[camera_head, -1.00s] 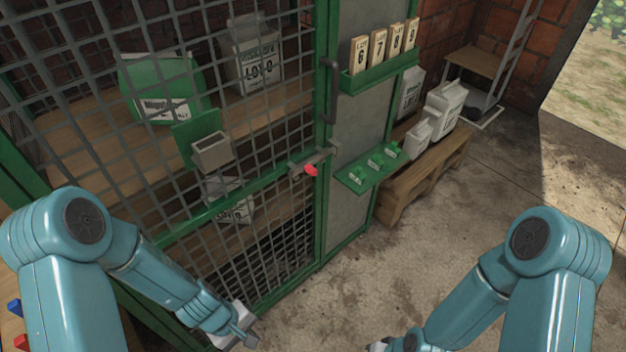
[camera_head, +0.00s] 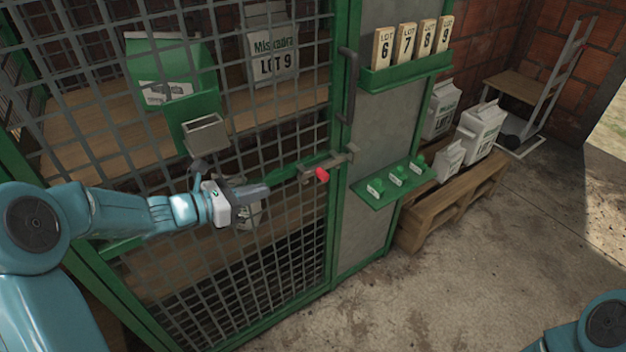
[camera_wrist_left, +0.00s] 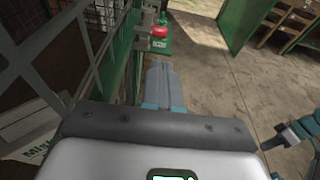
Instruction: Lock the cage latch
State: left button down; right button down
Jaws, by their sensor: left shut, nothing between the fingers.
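The cage latch (camera_head: 325,163) is a grey bar with a red knob (camera_head: 322,175) below it, at the meeting of the green mesh cage door (camera_head: 326,215) and the grey panel. In the left wrist view the red knob (camera_wrist_left: 159,31) shows beyond the fingertips. My left gripper (camera_head: 262,191) is shut and empty in front of the mesh, left of the latch and apart from the knob. The fingers (camera_wrist_left: 161,85) point toward the latch in the wrist view.
A dark vertical handle (camera_head: 349,88) stands above the latch. A green shelf (camera_head: 380,196) with small tagged pieces juts out right of it. A grey box (camera_head: 206,135) sits on the door mesh, above my left gripper. Open concrete floor (camera_head: 470,280) lies to the right.

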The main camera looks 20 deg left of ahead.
jog(key=shift+a, duration=0.1)
pick_arm(q)
send_near(324, 172)
jog(key=w+d, duration=0.1)
jog(key=w+f, duration=0.1)
jog(key=w+d+f, duration=0.1)
jog(key=w, duration=0.1)
jog(key=shift+d+f+b, duration=0.25)
jog(key=shift+d+b, duration=0.1)
jog(key=shift+b, duration=0.05)
jog(key=shift+w+d, duration=0.15)
pick_arm(e)
jog(key=shift+s+a+f, duration=0.1)
jog(key=shift+a+f, duration=0.05)
jog(key=shift+f, duration=0.25)
